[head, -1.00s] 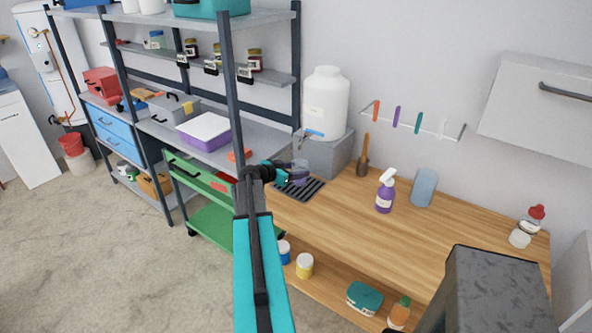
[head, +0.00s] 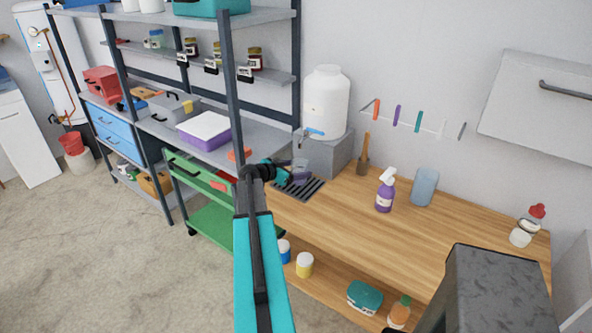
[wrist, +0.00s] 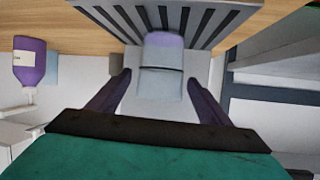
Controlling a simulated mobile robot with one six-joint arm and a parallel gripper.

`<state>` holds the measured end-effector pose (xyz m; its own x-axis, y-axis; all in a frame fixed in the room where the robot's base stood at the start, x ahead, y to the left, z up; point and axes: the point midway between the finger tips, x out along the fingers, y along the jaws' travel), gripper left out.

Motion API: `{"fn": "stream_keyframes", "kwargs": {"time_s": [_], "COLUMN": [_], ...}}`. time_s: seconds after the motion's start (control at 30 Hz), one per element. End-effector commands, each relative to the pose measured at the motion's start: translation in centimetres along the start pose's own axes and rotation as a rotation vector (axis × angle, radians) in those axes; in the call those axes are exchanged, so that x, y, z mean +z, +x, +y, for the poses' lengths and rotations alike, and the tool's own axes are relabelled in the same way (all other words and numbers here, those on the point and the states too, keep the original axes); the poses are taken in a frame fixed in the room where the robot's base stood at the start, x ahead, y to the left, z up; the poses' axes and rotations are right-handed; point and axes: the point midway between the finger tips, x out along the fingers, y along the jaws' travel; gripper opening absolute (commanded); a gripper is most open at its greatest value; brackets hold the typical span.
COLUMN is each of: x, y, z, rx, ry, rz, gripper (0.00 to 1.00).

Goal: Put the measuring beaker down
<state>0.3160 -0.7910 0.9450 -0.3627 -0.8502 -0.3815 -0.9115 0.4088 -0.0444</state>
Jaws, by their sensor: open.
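The measuring beaker (wrist: 161,84) is a clear, greyish vessel with a purple tint at its base end. In the wrist view, which is upside down, its base meets the dark slotted grate (wrist: 212,22). My gripper (wrist: 160,78) is open, with one dark purple finger on each side of the beaker and a visible gap on both sides. In the head view my gripper (head: 299,174) is over the grate (head: 312,187) at the counter's left end. The beaker is small there and partly hidden by the fingers.
A white dispenser tank (head: 325,100) stands on a grey block (head: 325,152) behind the grate. A purple spray bottle (head: 384,192) and a blue-grey container (head: 425,187) stand farther right on the wooden counter (head: 420,235). A metal shelf rack (head: 232,100) is close on the left.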

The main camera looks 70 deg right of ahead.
Motion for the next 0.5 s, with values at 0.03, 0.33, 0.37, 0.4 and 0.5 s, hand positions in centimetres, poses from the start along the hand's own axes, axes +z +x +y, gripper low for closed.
{"fn": "stream_keyframes", "kwargs": {"time_s": [0.03, 0.33, 0.37, 0.4, 0.5], "x": [-0.2, 0.2, 0.1, 0.1, 0.2], "y": [-0.1, -3.4, -3.9, -4.5, -6.0], "z": [0.0, 0.1, 0.1, 0.1, 0.1], "rx": [0.0, -0.002, -0.002, -0.003, -0.002], "ry": [0.0, -0.001, 0.0, 0.001, 0.001], "rz": [0.0, 0.001, 0.001, 0.002, 0.001], "gripper": [0.72, 0.72, 0.72, 0.72, 0.72]}}
